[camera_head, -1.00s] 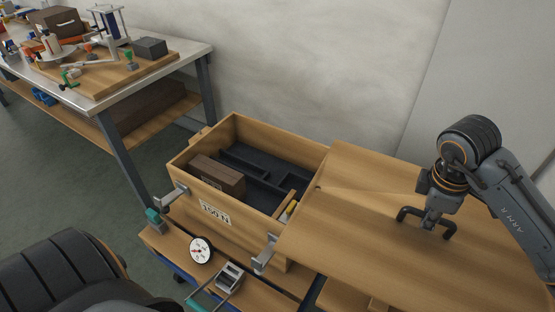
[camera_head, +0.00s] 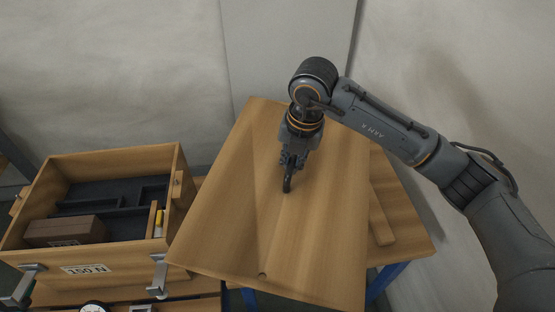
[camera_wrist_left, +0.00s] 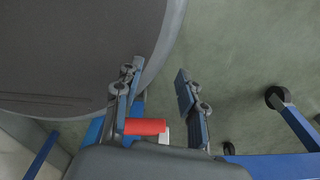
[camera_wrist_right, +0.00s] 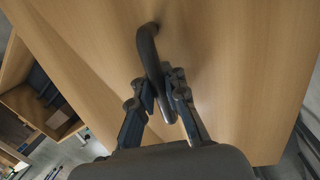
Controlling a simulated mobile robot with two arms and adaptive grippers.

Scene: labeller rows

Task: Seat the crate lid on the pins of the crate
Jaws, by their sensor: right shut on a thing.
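The crate lid (camera_head: 235,215) is a flat wooden panel with a dark bow handle (camera_wrist_right: 151,58). My right gripper (camera_head: 289,168) is shut on the handle; in the right wrist view (camera_wrist_right: 170,98) its fingers close around the bar. The lid is to the right of the crate and tilted in the head view. A small hole (camera_head: 262,275) shows near its front edge. The open wooden crate (camera_head: 120,162) stands at the left, with a "150 N" label and metal clasps on its front. Its pins are not clearly visible. My left gripper (camera_wrist_left: 158,100) is open and empty, fingers apart.
The crate holds a brown block (camera_head: 65,231), dark dividers and a yellow item (camera_head: 159,218). A wooden table (camera_head: 408,228) with blue legs lies under and right of the lid. A wall stands close behind. A red cylinder (camera_wrist_left: 145,127) shows near the left gripper.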

